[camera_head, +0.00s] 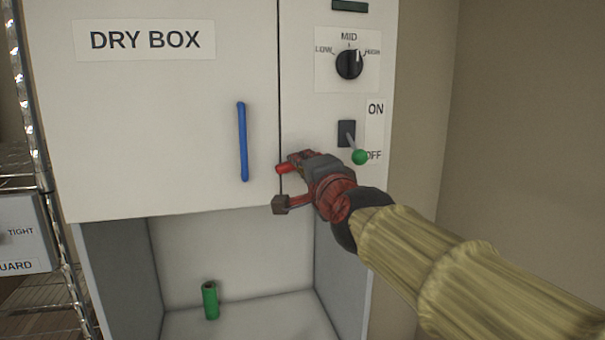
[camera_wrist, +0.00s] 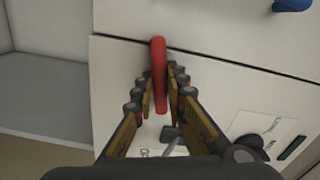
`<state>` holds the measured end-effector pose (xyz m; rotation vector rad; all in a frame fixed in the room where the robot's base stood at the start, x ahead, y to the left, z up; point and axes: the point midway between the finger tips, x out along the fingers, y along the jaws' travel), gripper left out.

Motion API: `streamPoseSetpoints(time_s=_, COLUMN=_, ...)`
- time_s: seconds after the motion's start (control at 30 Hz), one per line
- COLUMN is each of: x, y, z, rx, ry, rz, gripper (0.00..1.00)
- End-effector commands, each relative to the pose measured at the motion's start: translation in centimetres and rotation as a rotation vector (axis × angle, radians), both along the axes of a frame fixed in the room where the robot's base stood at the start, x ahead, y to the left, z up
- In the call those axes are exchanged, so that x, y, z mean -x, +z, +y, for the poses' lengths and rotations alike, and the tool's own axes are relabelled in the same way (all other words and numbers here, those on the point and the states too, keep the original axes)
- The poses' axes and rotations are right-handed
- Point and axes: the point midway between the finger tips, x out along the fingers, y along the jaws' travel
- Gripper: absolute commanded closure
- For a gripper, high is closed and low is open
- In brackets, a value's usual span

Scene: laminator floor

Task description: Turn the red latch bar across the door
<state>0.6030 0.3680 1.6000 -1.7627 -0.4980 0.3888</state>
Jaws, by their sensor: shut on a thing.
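The red latch bar (camera_head: 284,169) shows as a short red end just left of my gripper (camera_head: 293,183), at the seam beside the white DRY BOX door (camera_head: 170,120). The rest of it is hidden by my gripper. In the wrist view, the bar (camera_wrist: 159,70) stands between the two fingers of my gripper (camera_wrist: 161,88), which are closed around it. The bar lies about square to the seam, and its far end reaches the seam. I cannot tell how far it overlaps the door. The door looks shut.
A blue handle (camera_head: 242,142) is on the door, left of my gripper. A toggle switch with a green tip (camera_head: 359,157) sits close above my wrist, under a black dial (camera_head: 349,64). A green cylinder (camera_head: 210,300) stands in the open bay below. A wire rack is at left.

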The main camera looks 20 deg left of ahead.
Motion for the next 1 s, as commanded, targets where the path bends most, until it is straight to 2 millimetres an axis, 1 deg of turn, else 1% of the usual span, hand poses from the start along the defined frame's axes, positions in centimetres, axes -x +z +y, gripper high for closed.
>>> streamPoseSetpoints(time_s=0.2, x=-0.05, y=-0.18, z=0.0, rx=-0.119, ry=0.0, rz=0.074, gripper=1.0)
streamPoseSetpoints(time_s=0.43, x=-0.05, y=-0.2, z=0.01, rx=-0.192, ry=0.0, rz=0.12, gripper=1.0)
streamPoseSetpoints(time_s=1.0, x=-0.06, y=-0.21, z=0.0, rx=-0.221, ry=-0.001, rz=0.139, gripper=1.0)
